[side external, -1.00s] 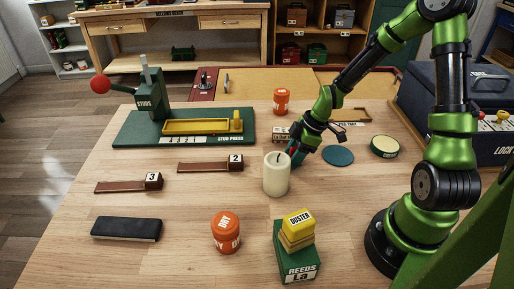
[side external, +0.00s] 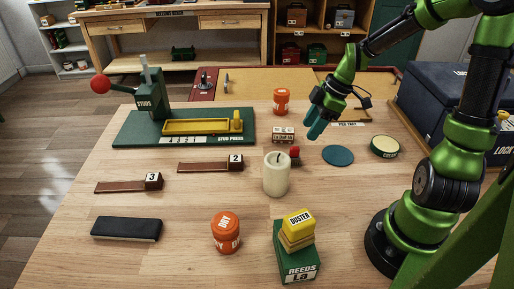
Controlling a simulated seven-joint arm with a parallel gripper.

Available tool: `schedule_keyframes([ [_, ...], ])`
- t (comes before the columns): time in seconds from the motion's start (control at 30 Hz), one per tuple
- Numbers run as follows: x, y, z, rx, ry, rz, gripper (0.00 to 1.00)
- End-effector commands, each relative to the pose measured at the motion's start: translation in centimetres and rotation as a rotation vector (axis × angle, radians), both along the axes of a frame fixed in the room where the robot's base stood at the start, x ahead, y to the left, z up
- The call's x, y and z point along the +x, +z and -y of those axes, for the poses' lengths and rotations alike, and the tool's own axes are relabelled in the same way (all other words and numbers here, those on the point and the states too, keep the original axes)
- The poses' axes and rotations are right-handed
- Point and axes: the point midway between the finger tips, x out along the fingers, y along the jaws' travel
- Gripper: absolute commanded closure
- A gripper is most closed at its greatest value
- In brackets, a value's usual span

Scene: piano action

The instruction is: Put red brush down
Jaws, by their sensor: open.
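A small red object (side external: 295,152), which I take to be the red brush, is on the wooden table just behind and right of the white candle (side external: 277,176). The candle hides part of it, so I cannot tell how it lies. My gripper (side external: 316,129) is above and right of the red object, apart from it. Its teal fingers point down, and it is open and empty.
A teal disc (side external: 338,155) and a round green-rimmed tin (side external: 385,147) lie to the right. A lettered block (side external: 283,134) is behind the candle. The stud press (side external: 183,127) stands at the back left.

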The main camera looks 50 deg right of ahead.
Motion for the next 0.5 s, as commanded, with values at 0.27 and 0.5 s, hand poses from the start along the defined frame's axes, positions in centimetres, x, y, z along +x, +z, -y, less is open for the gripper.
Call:
schedule_keyframes([
  [0.27, -0.9, 2.4, -1.7, -0.043, -0.119, -0.036, 0.49],
  [0.5, -3.7, 8.0, -6.9, -0.028, -0.56, 0.017, 0.49],
])
